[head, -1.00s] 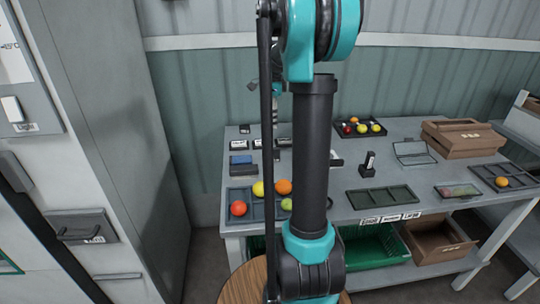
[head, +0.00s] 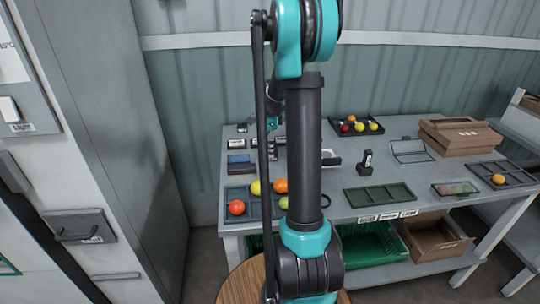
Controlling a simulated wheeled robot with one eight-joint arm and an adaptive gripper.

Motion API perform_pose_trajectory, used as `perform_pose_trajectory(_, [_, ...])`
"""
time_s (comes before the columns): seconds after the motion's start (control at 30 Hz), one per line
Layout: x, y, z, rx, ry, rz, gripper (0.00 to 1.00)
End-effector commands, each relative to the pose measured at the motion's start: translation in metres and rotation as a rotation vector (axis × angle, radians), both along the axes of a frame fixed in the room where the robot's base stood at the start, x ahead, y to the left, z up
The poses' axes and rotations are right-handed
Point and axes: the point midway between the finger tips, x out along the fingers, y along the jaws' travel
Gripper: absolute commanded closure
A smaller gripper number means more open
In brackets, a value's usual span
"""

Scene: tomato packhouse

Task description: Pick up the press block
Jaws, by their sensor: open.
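I cannot tell for certain which thing is the press block. A small dark upright block (head: 367,161) with a pale label stands on the grey table (head: 335,207), right of my arm. A blue block (head: 238,159) lies near the table's left end. My gripper (head: 272,150) is mostly hidden behind my own arm links, over the back left part of the table. It is open, and I see nothing held in it. Its exact distance from either block cannot be told.
A tray (head: 240,194) with tomatoes stands front left, partly behind my arm. An empty divided tray (head: 381,196) lies at the middle front. A small fruit tray (head: 340,130) stands at the back. A brown box (head: 460,140) and another tray (head: 502,174) stand at right.

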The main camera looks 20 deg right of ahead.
Motion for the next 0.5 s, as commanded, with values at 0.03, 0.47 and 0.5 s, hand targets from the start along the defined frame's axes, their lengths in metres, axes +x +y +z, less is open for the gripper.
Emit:
perform_pose_trajectory(0.03, [0.0002, -0.0001, -0.0028, 0.000, 0.000, 0.000, 0.57])
perform_pose_trajectory(0.47, [0.0000, -0.0001, -0.0041, 0.000, 0.000, 0.000, 0.79])
perform_pose_trajectory(0.5, [0.0000, -0.0001, -0.0041, 0.000, 0.000, 0.000, 0.84])
